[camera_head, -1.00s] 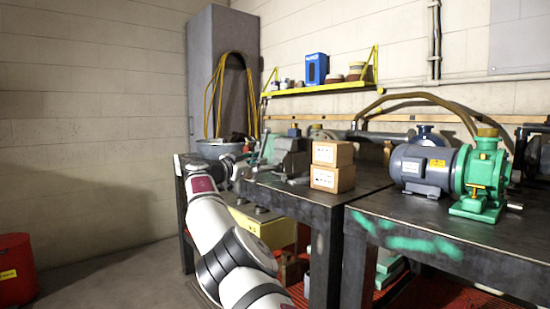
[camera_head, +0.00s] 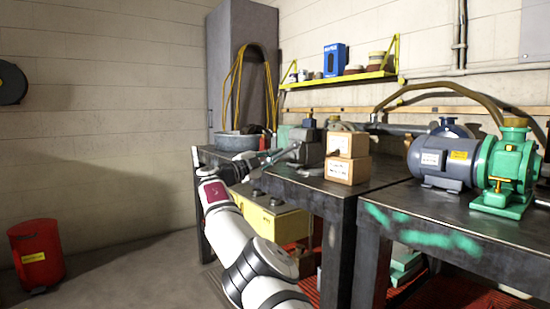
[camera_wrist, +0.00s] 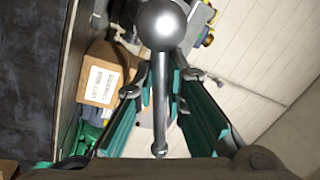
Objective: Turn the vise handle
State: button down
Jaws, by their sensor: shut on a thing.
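In the head view my gripper (camera_head: 277,157) is at the vise's left side; the grip itself is too small to make out there.
A grey basin (camera_head: 236,142) is behind my arm. A green pump with a grey motor (camera_head: 440,161) sits on the right bench. A red bin (camera_head: 37,255) stands on open floor at left.

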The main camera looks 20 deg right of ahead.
jog(key=shift+a, duration=0.5)
jog(key=c, duration=1.6)
grip_release()
jog(key=shift+a+r, duration=0.1)
jog(key=shift+c, duration=0.2)
jog(key=shift+d, duration=0.2)
jog(key=shift+a, duration=0.1)
jog(key=v, duration=1.2)
jog(key=shift+s, duration=0.1)
